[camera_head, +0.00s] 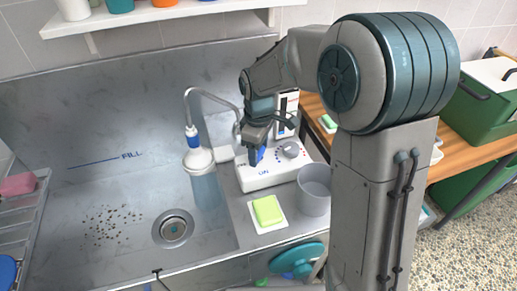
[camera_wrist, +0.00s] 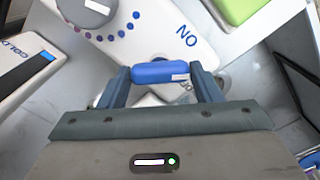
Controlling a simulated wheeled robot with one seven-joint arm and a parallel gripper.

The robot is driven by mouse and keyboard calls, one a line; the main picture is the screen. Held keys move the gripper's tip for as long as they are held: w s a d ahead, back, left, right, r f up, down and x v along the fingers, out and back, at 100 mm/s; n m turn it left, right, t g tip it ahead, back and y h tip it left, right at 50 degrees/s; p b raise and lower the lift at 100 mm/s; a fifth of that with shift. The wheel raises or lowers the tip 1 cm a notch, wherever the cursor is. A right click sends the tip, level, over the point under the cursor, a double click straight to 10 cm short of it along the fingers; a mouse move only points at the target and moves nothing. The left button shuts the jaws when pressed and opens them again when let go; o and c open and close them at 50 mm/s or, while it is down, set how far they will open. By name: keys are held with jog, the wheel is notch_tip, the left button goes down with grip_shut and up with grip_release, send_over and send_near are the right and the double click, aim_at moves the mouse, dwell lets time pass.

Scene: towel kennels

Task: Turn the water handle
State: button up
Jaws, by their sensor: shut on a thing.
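A blue water handle (camera_head: 260,153) sits on a white control box (camera_head: 283,176) beside the sink, with "ON" printed at the box's front. In the wrist view the handle (camera_wrist: 160,72) is a short rounded bar with a small white mark. My gripper (camera_head: 255,147) reaches down to the box from above. In the wrist view my gripper (camera_wrist: 164,84) has one finger at each end of the handle and is shut on it. Part of the handle's base is hidden by the gripper.
A grey round knob (camera_head: 290,150) is right of the handle. A green sponge (camera_head: 267,210) and a grey cup (camera_head: 314,190) stand in front of the box.

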jog(key=shift+n, duration=0.8)
jog(key=o, duration=1)
jog(key=shift+r, duration=0.15)
notch_tip(320, 180, up, 14)
jog(key=shift+f, duration=0.2)
